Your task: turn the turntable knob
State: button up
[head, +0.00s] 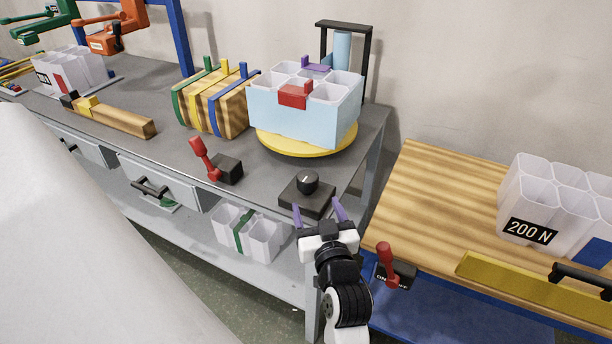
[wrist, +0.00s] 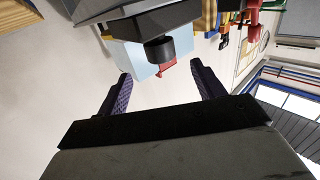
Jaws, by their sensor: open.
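The black turntable knob (head: 307,182) stands on a dark square box (head: 300,200) at the front edge of the grey bench. The yellow turntable (head: 305,146) is behind it and carries a light blue box (head: 290,116) with white compartments and a red clip. My gripper (head: 318,206) is open and empty, just in front of the knob box, with its purple fingers spread. In the wrist view the knob (wrist: 159,49) shows beyond and between the fingertips (wrist: 161,72), apart from them as far as I can tell.
A red lever (head: 202,158) stands left of the knob. A strapped wooden bundle (head: 222,103) is beside the turntable. A wooden table (head: 435,190) at right holds a white "200 N" container (head: 545,200). Another red lever (head: 387,262) is on its front.

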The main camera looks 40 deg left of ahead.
aim_at(306, 175)
jog(key=p+x, duration=0.2)
jog(key=x, duration=0.9)
jog(key=shift+w+a, duration=0.25)
jog(key=c, duration=1)
